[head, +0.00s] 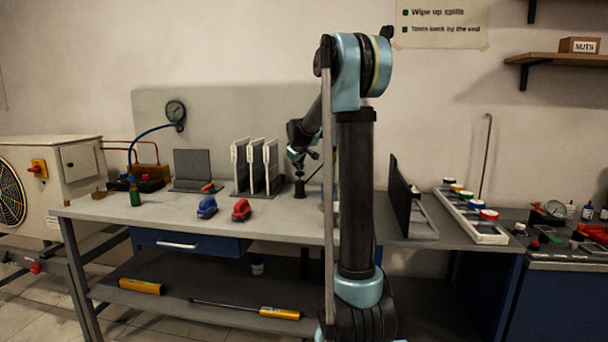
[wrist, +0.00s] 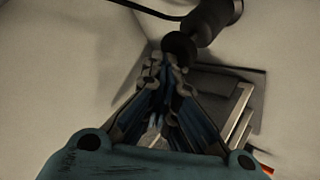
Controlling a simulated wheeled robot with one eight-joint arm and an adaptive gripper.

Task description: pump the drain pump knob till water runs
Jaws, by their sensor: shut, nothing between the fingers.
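The drain pump appears to be the small black post (head: 299,190) on the bench, with a dark round knob (head: 299,170) on top. My gripper (head: 300,160) is just above it in the head view. In the wrist view my gripper (wrist: 165,68) is shut and empty, its blue-padded fingers together. The dark round knob (wrist: 180,45) lies just beyond the fingertips, with the dark pump body (wrist: 217,14) behind it. I cannot tell whether the fingertips touch the knob. I cannot make out any water.
Upright white-edged panels (head: 255,166) stand left of the pump. A blue clamp (head: 207,207) and a red clamp (head: 241,209) lie in front. A black upright board (head: 399,195) and a tray of coloured-lid jars (head: 470,213) stand to the right. The bench front is mostly clear.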

